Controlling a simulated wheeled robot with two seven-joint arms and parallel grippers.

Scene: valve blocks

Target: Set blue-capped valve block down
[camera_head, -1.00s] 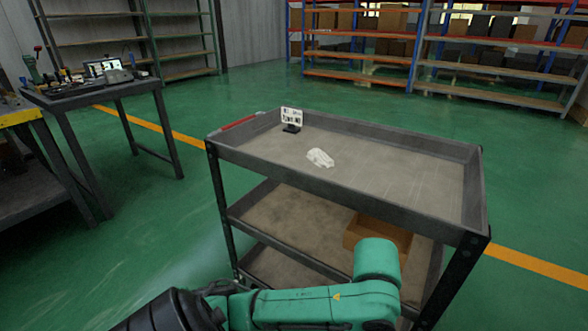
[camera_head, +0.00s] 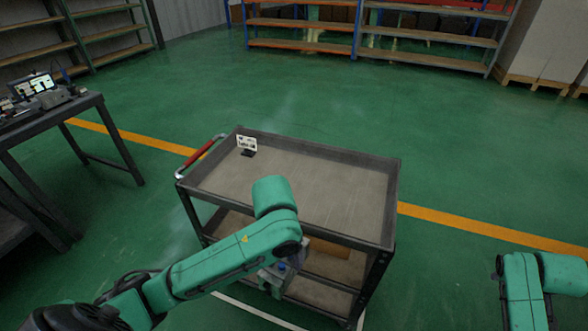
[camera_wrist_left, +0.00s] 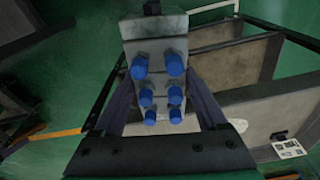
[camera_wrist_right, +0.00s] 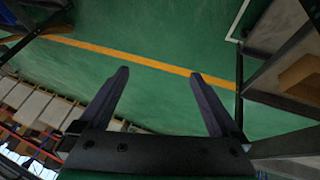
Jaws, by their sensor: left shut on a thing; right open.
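The blue-capped valve block (camera_wrist_left: 155,52) is a grey metal block with several blue caps, seen from close up in the left wrist view. My left gripper (camera_wrist_left: 160,88) is shut on it, one finger on each side. In the head view only a small part of the block (camera_head: 282,267) shows under my left forearm, in front of the cart's side. The grey cart (camera_head: 330,178) has a bare-looking top tray with a raised rim. My right gripper (camera_wrist_right: 160,74) is open and empty above the floor; its fingers are out of the head view.
A small sign (camera_head: 247,143) stands at the tray's back left corner, near the red handle (camera_head: 200,152). A brown box (camera_head: 327,265) sits on a lower shelf. A dark workbench (camera_head: 55,120) stands at left. Open green floor lies around the cart.

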